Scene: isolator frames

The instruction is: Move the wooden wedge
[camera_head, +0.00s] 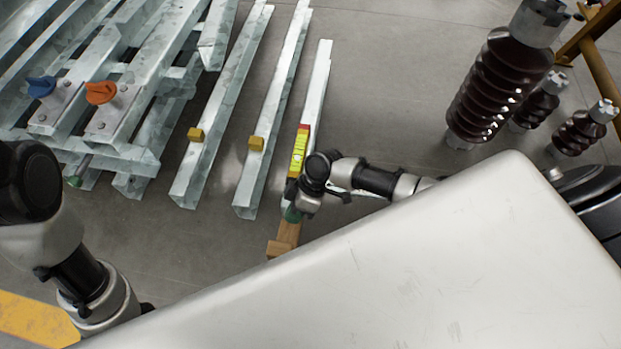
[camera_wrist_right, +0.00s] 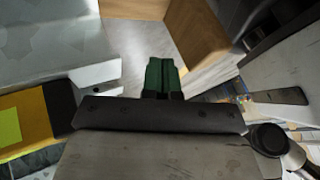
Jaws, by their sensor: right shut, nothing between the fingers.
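A light-brown wooden piece (camera_head: 287,234), which looks like the wooden wedge, lies at the near end of the rightmost metal beam in the head view. In the right wrist view wood (camera_wrist_right: 200,42) stands just beyond my fingertips. My right gripper (camera_head: 292,214) is over the wooden piece and partly hides it. In the wrist view its green fingers (camera_wrist_right: 163,75) are together with nothing between them. I cannot tell whether they touch the wood. My left arm shows at the left, but its gripper is not in view.
A yellow-green spirit level (camera_head: 299,152) lies on the rightmost beam (camera_head: 317,85), close to my right wrist. Two more beams with small yellow blocks (camera_head: 195,134) lie left of it, then a galvanised frame (camera_head: 128,150). Brown insulators (camera_head: 500,85) stand at right. Floor between is clear.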

